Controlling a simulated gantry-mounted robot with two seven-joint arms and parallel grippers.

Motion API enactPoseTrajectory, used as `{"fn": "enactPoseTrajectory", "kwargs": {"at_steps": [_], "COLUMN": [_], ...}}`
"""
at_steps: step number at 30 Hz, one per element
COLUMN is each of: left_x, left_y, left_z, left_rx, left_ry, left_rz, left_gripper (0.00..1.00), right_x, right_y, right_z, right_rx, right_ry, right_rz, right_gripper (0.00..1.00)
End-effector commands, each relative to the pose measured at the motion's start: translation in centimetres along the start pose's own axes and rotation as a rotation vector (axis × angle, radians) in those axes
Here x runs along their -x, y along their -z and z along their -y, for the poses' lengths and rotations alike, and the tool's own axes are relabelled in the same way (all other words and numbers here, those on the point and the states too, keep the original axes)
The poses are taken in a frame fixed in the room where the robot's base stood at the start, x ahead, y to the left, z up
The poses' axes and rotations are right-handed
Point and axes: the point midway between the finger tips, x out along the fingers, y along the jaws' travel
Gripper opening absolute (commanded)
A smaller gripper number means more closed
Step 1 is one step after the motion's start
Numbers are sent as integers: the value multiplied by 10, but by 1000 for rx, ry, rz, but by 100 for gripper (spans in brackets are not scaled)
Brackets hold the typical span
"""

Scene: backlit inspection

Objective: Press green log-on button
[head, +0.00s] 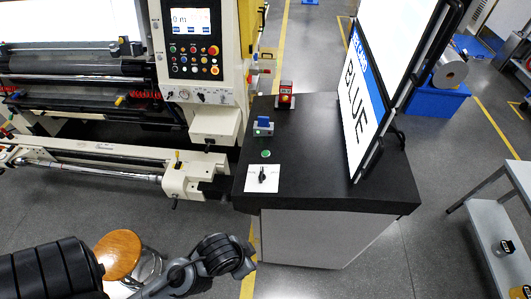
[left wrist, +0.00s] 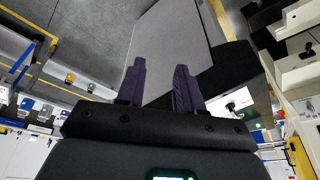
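A small round green button (head: 265,154) sits on the black top of the counter (head: 315,140), near its left edge in the head view. Behind it is a small box with a blue part and a green front (head: 263,127); I cannot tell which green item is the log-on button. My left gripper (head: 247,262) is below and in front of the counter's near left corner, apart from the buttons. In the left wrist view the left gripper's two dark fingers (left wrist: 160,68) stand apart with nothing between them. My right gripper is not in view.
A white plate with a black rotary knob (head: 262,178) lies in front of the green button. A red-lit device (head: 285,95) stands farther back. A large tilted screen (head: 365,90) rises on the right. A machine panel (head: 195,50) stands left, and a wooden stool (head: 118,253) below.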

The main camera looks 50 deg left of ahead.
Motion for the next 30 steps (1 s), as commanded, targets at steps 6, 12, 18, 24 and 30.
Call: {"fn": "enactPoseTrajectory", "kwargs": {"at_steps": [6, 12, 18, 24, 30], "left_x": [0, 0, 0, 0, 0], "left_y": [0, 0, 0, 0, 0], "left_z": [0, 0, 0, 0, 0], "left_rx": [0, 0, 0, 0, 0], "left_ry": [0, 0, 0, 0, 0], "left_rz": [0, 0, 0, 0, 0], "left_gripper": [2, 0, 0, 0, 0], "right_x": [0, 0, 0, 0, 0], "right_y": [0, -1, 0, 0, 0], "right_z": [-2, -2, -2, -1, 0], "right_rx": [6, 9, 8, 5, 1], "right_ry": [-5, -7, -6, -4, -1], "right_rz": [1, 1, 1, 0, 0], "right_gripper": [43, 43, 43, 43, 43]}}
